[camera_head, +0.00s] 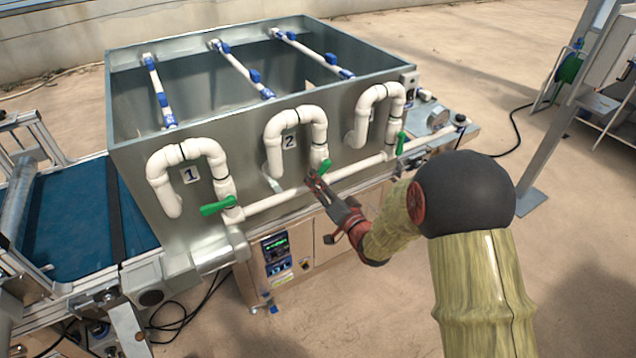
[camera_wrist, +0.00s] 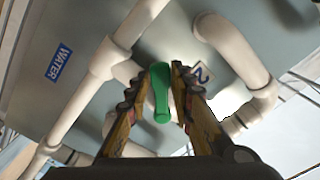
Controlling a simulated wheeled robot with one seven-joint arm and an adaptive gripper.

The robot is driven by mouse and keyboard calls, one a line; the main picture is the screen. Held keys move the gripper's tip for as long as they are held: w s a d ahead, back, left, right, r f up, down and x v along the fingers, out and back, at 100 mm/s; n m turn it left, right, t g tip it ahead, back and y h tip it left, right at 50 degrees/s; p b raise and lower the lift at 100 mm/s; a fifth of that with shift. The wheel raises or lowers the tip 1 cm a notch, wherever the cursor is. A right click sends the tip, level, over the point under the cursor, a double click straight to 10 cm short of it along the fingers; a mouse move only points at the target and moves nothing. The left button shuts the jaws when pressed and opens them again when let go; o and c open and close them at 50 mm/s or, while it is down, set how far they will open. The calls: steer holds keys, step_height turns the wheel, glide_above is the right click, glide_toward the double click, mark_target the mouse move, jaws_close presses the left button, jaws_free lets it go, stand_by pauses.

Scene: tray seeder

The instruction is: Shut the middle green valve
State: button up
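The middle green valve (camera_head: 325,166) sits on the white pipe below the arch marked 2. In the head view its handle is partly hidden by my gripper (camera_head: 313,178), which reaches up to it from the lower right. In the wrist view the green handle (camera_wrist: 161,100) lies lengthwise between the two fingers of my gripper (camera_wrist: 160,76). The fingers are apart, one on each side of it, with a thin gap at the right finger; contact at the left finger is hard to tell.
The left green valve (camera_head: 217,206) has its handle sticking out sideways from its pipe. The right green valve (camera_head: 401,143) has its handle along its pipe. A horizontal white pipe (camera_head: 275,201) runs below the valves, along the grey tank (camera_head: 240,160). A control panel (camera_head: 276,252) is beneath.

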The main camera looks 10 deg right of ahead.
steer(key=o, duration=0.3)
steer(key=v, duration=1.2)
stand_by(0.4)
